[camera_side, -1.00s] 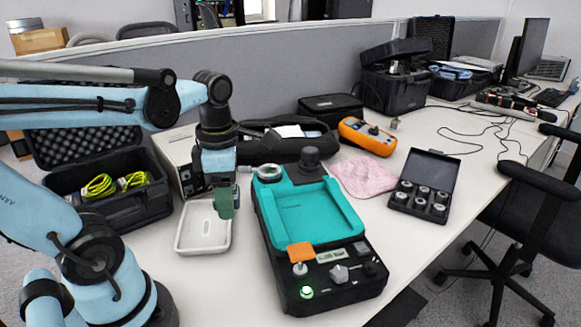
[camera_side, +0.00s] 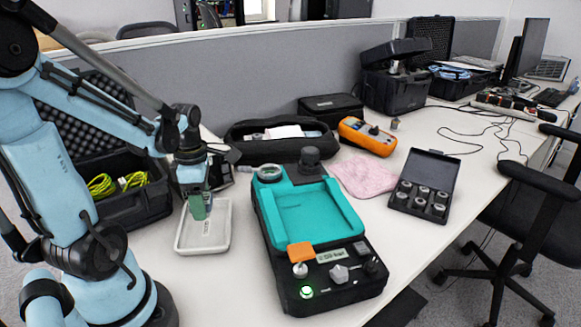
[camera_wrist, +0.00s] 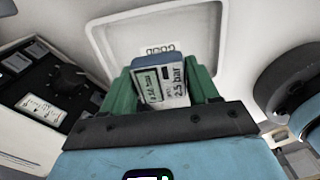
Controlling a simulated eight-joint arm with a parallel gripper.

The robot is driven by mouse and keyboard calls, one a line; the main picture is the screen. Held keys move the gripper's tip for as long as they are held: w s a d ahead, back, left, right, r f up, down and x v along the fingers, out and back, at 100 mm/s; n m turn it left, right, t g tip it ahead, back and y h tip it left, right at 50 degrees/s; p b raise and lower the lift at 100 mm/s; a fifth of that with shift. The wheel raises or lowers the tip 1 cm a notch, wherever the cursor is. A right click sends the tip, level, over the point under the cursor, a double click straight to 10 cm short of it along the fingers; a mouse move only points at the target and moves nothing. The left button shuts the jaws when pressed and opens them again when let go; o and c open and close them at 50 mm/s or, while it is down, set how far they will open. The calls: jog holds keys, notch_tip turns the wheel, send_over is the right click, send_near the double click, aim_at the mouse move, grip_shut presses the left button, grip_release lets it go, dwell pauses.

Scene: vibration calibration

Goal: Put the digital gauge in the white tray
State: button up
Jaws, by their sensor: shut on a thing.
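The digital gauge (camera_wrist: 162,85) is a small grey block with a display and the print "2.5 bar". It sits between the green fingers of my gripper (camera_wrist: 165,88) in the wrist view, and the gripper is shut on it. The white tray (camera_side: 205,248) is a shallow rectangle on the table, left of the teal device. The tray's rim (camera_wrist: 105,28) shows beyond the gauge in the wrist view. I cannot tell whether the gauge touches the tray floor.
A teal and black calibration device (camera_side: 318,235) stands right of the tray. An open black case (camera_side: 125,200) with yellow-green cable is at the left. A pink cloth (camera_side: 365,176), an orange meter (camera_side: 367,136) and a case of round weights (camera_side: 424,188) lie further right.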

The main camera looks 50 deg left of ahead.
jog(key=shift+f, duration=1.65)
jog(key=shift+f, duration=0.1)
jog(key=o, duration=1.1)
jog(key=shift+o, duration=0.2)
